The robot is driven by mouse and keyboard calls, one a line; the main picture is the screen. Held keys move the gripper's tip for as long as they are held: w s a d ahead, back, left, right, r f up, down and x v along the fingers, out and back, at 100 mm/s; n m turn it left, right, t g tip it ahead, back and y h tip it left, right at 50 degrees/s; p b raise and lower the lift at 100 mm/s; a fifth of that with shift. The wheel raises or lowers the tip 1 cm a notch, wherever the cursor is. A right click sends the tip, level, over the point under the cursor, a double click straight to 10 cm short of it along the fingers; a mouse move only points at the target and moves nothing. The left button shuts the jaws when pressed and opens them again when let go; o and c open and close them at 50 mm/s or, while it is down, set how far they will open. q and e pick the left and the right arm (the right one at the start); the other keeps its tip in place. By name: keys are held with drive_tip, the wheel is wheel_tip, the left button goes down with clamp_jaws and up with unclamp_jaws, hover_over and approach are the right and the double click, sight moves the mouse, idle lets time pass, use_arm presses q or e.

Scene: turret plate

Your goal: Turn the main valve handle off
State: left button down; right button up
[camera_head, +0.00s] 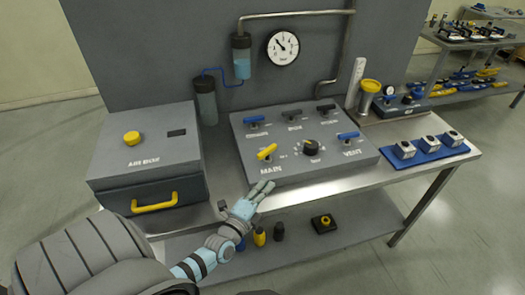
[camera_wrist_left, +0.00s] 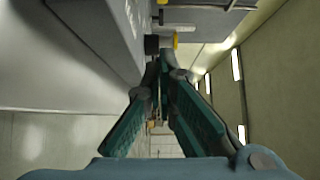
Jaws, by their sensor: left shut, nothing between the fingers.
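The main valve handle (camera_head: 267,151) is a yellow lever above the MAIN label, at the front left of a grey valve panel (camera_head: 325,170). It points up and to the right. My left gripper (camera_head: 267,187) is just in front of the panel's front edge, below and apart from the handle. In the left wrist view its fingers (camera_wrist_left: 163,68) come together and hold nothing. A small yellow piece (camera_wrist_left: 176,40) shows beyond the fingertips; I cannot tell whether it is the main handle. My right gripper is in neither view.
The panel also carries a blue VENT lever (camera_head: 349,136), a round selector (camera_head: 310,147) and a back row of levers. A grey air box (camera_head: 145,155) stands left of the panel. A blue tray (camera_head: 425,154) with several small devices lies right. A gauge (camera_head: 283,47) hangs behind.

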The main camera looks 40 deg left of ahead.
sight(267, 173)
use_arm(q)
drive_tip(key=w+b, duration=0.1)
drive_tip(key=w, duration=0.1)
drive_tip(key=w+a, duration=0.1)
drive_tip(key=w, duration=0.2)
drive_tip(key=w+b, duration=0.1)
drive_tip(key=w, duration=0.1)
drive_tip(key=shift+w+a+f+b, duration=0.2)
drive_tip(key=shift+w+f+b, duration=0.15)
drive_tip(key=shift+w, duration=0.05)
drive_tip(key=a+b, duration=0.1)
drive_tip(key=a, duration=0.1)
drive_tip(key=shift+s+a, duration=0.1)
drive_tip(key=shift+a, duration=0.2)
drive_tip(key=shift+a+r, duration=0.2)
drive_tip(key=shift+a, duration=0.5)
